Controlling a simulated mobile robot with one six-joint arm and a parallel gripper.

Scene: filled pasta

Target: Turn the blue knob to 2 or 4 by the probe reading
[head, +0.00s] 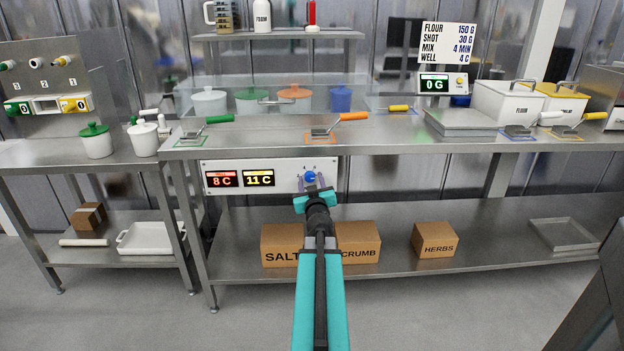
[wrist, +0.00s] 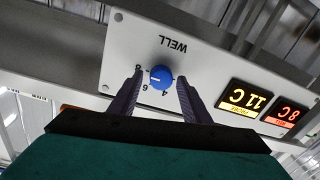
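The blue knob (head: 310,176) is on the white WELL panel (head: 284,164) under the bench top. In the wrist view, which is upside down, the knob (wrist: 159,77) has a white mark pointing left, roughly between the 6 and 8. The 4 is also readable; the 2 is not. My gripper (head: 313,188) is in front of the panel. Its fingers (wrist: 160,84) are open, one on each side of the knob, with gaps visible. A red display (head: 222,179) reads 8 C. An amber display (head: 259,178), labelled PROBE, reads 11 C.
A board (head: 447,43) lists WELL 4 C among other values. The bench top (head: 390,134) overhangs the panel. Boxes marked SALT (head: 281,246), CRUMB (head: 359,243) and HERBS (head: 435,240) stand on the lower shelf, with free room right of CRUMB.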

